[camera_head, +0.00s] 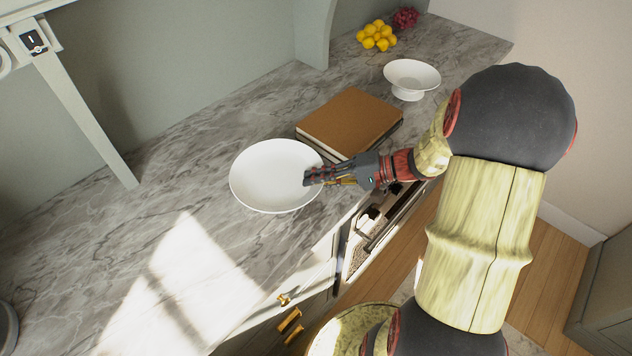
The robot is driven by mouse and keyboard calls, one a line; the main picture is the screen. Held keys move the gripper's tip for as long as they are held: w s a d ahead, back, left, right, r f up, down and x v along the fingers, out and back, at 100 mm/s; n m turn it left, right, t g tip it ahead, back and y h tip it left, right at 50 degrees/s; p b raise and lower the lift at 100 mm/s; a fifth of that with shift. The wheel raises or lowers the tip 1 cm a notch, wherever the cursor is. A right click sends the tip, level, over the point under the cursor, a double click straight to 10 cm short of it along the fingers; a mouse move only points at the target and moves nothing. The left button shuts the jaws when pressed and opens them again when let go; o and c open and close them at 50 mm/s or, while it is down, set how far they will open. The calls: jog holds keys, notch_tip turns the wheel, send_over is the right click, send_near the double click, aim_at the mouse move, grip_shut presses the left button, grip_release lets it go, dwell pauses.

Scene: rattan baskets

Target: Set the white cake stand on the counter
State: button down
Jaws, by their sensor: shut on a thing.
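The white cake stand (272,172) shows from above as a wide, shallow round dish over the marble counter (130,235). Its foot is hidden beneath it, and I cannot tell whether it touches the counter. My gripper (314,176) reaches in from the right and is shut on the right rim of the cake stand. The dish looks about level.
A brown book (350,120) lies just behind the cake stand. A white footed bowl (411,76), yellow fruit (376,36) and red grapes (406,17) stand farther back. The counter at front left is clear.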

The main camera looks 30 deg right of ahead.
jog(key=shift+r, duration=0.1)
jog(key=c, duration=2.3)
grip_release()
jog(key=o, duration=0.5)
jog(key=shift+c, duration=0.2)
